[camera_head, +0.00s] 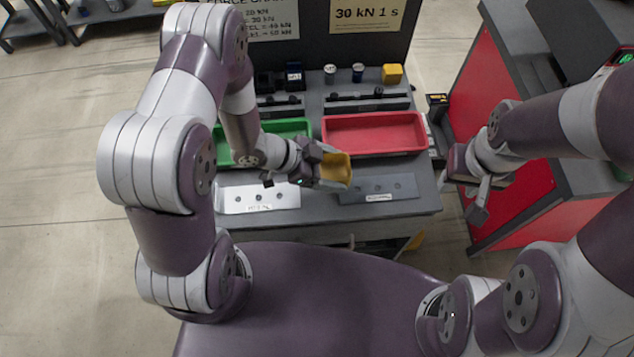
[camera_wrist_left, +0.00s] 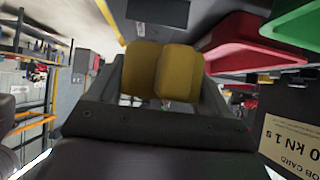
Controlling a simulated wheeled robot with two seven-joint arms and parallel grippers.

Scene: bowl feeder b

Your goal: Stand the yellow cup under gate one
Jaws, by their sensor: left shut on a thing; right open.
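My left gripper (camera_head: 318,165) is shut on the yellow cup (camera_head: 336,170), which it holds tilted on its side above the front of the bench, between the two plates and near the red tray. In the left wrist view the yellow cup (camera_wrist_left: 180,73) shows between the fingers, its shape partly hidden. My right gripper (camera_head: 465,190) is open and empty, off the bench's right edge. No gate marked one can be made out; small labels on the front plates are too small to read.
A green tray (camera_head: 296,124) and a red tray (camera_head: 372,116) lie mid-bench. A light plate (camera_head: 285,190) and a dark plate (camera_head: 402,181) lie in front. Dark fixtures (camera_head: 368,102), small cans (camera_head: 330,70) and a yellow block (camera_head: 392,74) stand behind. A red cabinet (camera_head: 490,100) stands right.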

